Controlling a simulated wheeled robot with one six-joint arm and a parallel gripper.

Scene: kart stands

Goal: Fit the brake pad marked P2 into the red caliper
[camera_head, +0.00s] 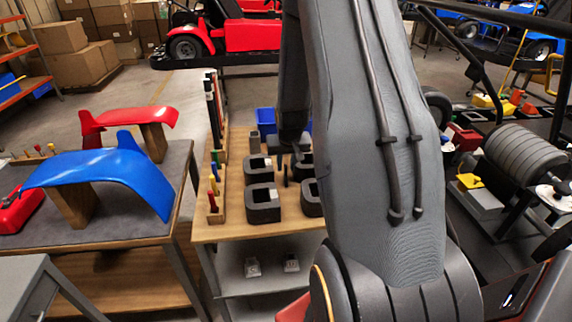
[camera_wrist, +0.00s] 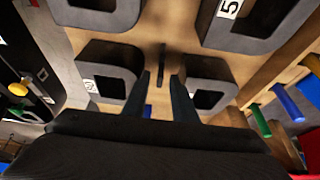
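My gripper (camera_wrist: 162,82) points down over the wooden bench, its two dark fingers apart. In the head view its fingertips (camera_head: 286,168) show between dark hollow blocks, partly behind my arm. A thin dark upright piece (camera_wrist: 161,62) shows between and beyond the fingers; I cannot tell what it is. Hollow dark blocks with white labels stand around it, one at the left (camera_wrist: 108,70) and one at the right (camera_wrist: 212,80). One label (camera_wrist: 229,8) seems to read 5; no P2 is readable. A small dark red block (camera_head: 463,138) sits at the right; I cannot tell whether it is the caliper.
The wooden bench (camera_head: 212,233) also holds blue bins (camera_head: 266,118) at its back and a rack of colored-handled tools (camera_head: 214,190) along its left edge. A grey table (camera_head: 110,222) with red and blue bodywork panels stands left. Kart parts crowd the right.

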